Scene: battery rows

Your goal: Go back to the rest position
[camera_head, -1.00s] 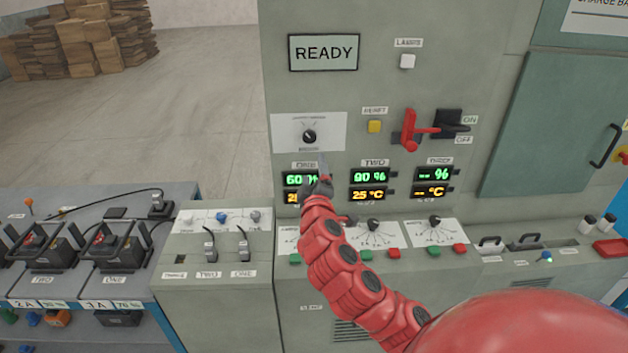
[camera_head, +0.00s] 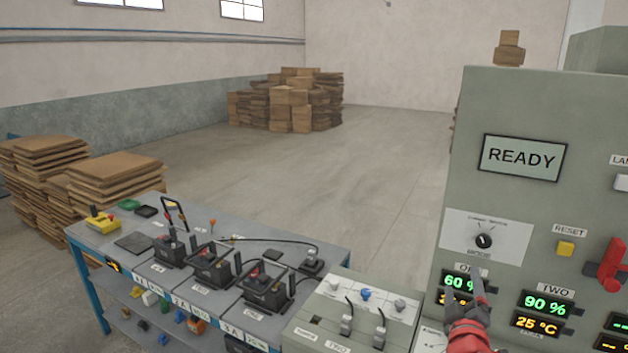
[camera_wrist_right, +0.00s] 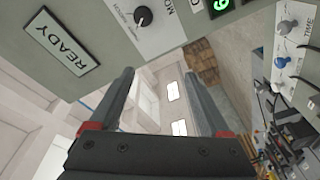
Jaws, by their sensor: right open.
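My right gripper (camera_head: 481,290) shows at the lower right of the head view, in front of the control panel (camera_head: 495,105), with part of display one behind it. In the right wrist view, its two fingers (camera_wrist_right: 165,100) stand apart with nothing between them. The panel's READY screen (camera_head: 522,158) and a dark rotary knob (camera_head: 484,241) are above the gripper in the head view. The knob also shows in the right wrist view (camera_wrist_right: 143,17), clear of the fingers. My left gripper is not in any view.
A workbench (camera_head: 205,240) with several black battery units (camera_head: 265,290) stands left of the panel. A lower console (camera_head: 340,320) with plugs adjoins it. Display two (camera_head: 545,304) and the red lever (camera_head: 608,264) are at the right. Stacked cardboard (camera_head: 290,100) lies farther back; the floor between is clear.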

